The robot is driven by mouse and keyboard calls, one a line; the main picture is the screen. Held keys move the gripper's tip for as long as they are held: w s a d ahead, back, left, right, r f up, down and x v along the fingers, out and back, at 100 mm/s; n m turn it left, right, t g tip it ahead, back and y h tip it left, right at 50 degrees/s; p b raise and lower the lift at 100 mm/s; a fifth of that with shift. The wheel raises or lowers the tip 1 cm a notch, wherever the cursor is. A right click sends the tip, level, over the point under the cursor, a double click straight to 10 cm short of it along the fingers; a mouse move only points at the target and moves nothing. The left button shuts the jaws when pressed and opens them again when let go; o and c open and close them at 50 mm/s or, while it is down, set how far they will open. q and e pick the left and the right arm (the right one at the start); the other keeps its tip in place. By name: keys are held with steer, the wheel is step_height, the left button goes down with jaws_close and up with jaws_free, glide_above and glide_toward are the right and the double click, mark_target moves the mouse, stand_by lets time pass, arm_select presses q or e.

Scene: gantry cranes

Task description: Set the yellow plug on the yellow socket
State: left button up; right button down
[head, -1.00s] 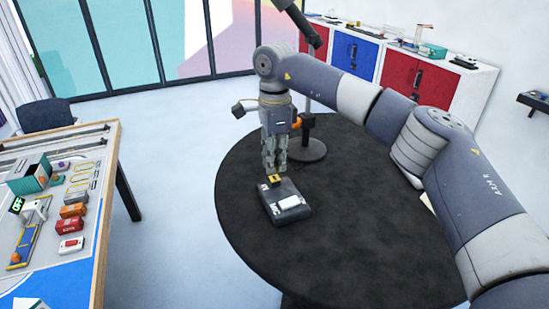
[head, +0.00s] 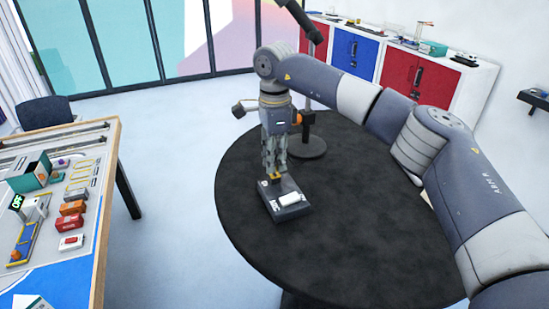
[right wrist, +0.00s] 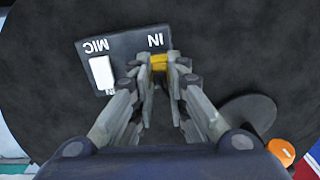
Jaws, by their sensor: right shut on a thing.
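My right gripper (head: 273,173) points straight down and is shut on the small yellow plug (head: 273,177). In the right wrist view the plug (right wrist: 158,62) shows between the fingertips (right wrist: 160,70), at the edge of a dark box (right wrist: 126,48) marked MIC and IN, near the IN label. The box (head: 294,212) lies flat on the round black table. The yellow socket does not show apart from the plug; plug and fingers hide that spot. I cannot tell whether the plug is seated. My left gripper is not in view.
A white block (head: 289,198) sits on the box near MIC. A black stand (head: 308,148) stands on the round table (head: 350,240) just behind the gripper. A worktable (head: 105,210) with several small devices stands at left.

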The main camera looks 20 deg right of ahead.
steer(key=shift+f, duration=0.45)
stand_by(1.4)
steer(key=c, duration=1.5)
jaws_free()
steer(key=o, duration=0.5)
